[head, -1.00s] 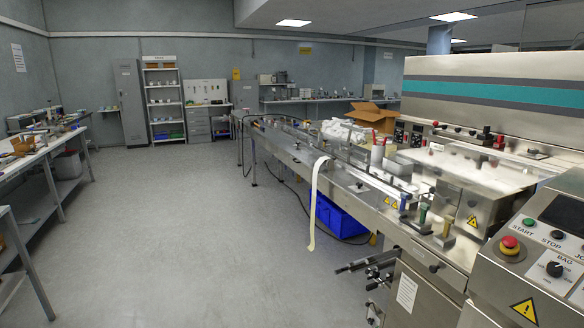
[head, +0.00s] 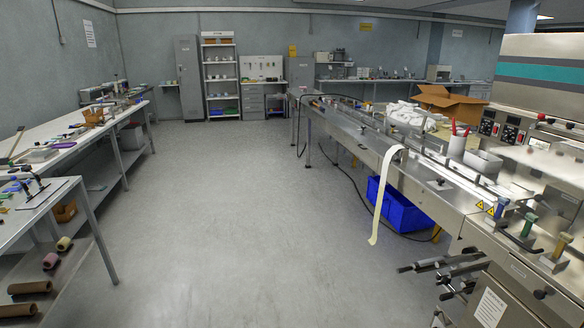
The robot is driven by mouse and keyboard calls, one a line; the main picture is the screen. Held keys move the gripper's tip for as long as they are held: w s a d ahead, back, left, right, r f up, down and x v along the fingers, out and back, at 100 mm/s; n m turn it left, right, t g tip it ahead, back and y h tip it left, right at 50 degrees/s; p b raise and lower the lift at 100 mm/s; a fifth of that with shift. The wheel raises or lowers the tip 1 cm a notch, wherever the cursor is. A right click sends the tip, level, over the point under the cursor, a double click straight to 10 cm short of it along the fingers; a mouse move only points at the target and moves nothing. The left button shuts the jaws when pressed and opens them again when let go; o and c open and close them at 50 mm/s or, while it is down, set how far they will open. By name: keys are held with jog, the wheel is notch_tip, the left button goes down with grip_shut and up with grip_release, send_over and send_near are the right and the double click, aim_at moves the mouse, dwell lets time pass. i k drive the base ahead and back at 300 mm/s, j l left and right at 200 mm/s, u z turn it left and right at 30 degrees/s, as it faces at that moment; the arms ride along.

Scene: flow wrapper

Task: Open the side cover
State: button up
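The flow wrapper (head: 450,205) runs along the right side of the head view, with a long steel infeed bed. At the lower right is a steel side panel (head: 515,270) with a black knob (head: 543,293) and a white label (head: 490,308) below it. This may be the side cover; it looks closed, and its right and lower parts are cut off by the picture edge. My gripper is not in view.
Open grey floor (head: 230,230) lies between the machine and the left benches (head: 90,230). Rollers or shafts (head: 450,270) stick out from the machine's lower side. A pale strip (head: 383,195) hangs beside a blue bin (head: 400,205) under the bed.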

aim_at(367, 156)
jog(key=i, duration=3.85)
jog(key=i+z, duration=0.2)
jog(key=i, duration=0.3)
jog(key=i+j+z, duration=0.2)
jog(key=i, duration=0.3)
